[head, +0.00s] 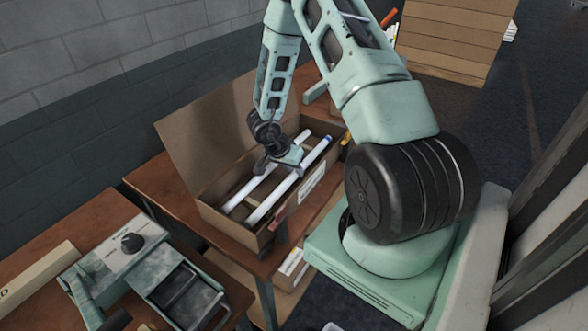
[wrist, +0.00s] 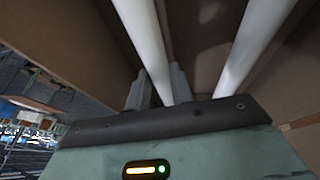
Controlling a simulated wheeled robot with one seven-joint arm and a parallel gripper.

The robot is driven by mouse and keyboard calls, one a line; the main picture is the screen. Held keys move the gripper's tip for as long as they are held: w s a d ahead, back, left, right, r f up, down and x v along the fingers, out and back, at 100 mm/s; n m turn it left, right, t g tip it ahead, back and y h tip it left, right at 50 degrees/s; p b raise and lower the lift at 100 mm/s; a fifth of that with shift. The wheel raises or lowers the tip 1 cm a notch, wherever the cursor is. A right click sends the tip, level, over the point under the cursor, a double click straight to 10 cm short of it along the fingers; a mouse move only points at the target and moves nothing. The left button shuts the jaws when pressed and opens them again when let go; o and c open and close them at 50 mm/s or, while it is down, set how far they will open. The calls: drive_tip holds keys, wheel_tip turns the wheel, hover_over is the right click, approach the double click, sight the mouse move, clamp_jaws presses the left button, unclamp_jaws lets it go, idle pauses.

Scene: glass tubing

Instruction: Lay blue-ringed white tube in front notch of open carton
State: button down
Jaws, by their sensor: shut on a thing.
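The open carton (head: 222,222) stands on the brown table with its lid raised at the back. Two white tubes lie lengthwise over it, roughly parallel. The blue-ringed white tube (head: 286,185) is the front one, its blue ring at the far right end. The other white tube (head: 240,196) lies behind it. My gripper (wrist: 160,88) is over the carton, its fingers shut around the blue-ringed tube (wrist: 147,40); the other tube (wrist: 250,45) runs apart on the right in the wrist view. The palm hides part of the tubes. I cannot tell whether the held tube rests in its notch.
The raised carton lid (head: 205,125) stands close behind my arm. A grey-green device with a black knob (head: 132,242) sits on the left. A long tan box (head: 38,277) lies beside it. Another carton (head: 291,268) is below the table. Stacked cardboard (head: 455,35) stands at the back.

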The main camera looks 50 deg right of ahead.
drive_tip(key=shift+f, duration=0.1)
drive_tip(key=shift+f, duration=0.15)
drive_tip(key=c, duration=1.2)
unclamp_jaws()
drive_tip(key=shift+c, duration=0.2)
drive_tip(key=shift+a+r, duration=0.1)
drive_tip(key=shift+r, duration=0.45)
drive_tip(key=v, duration=1.1)
drive_tip(key=shift+a+r+p, duration=0.15)
drive_tip(key=shift+p, duration=0.15)
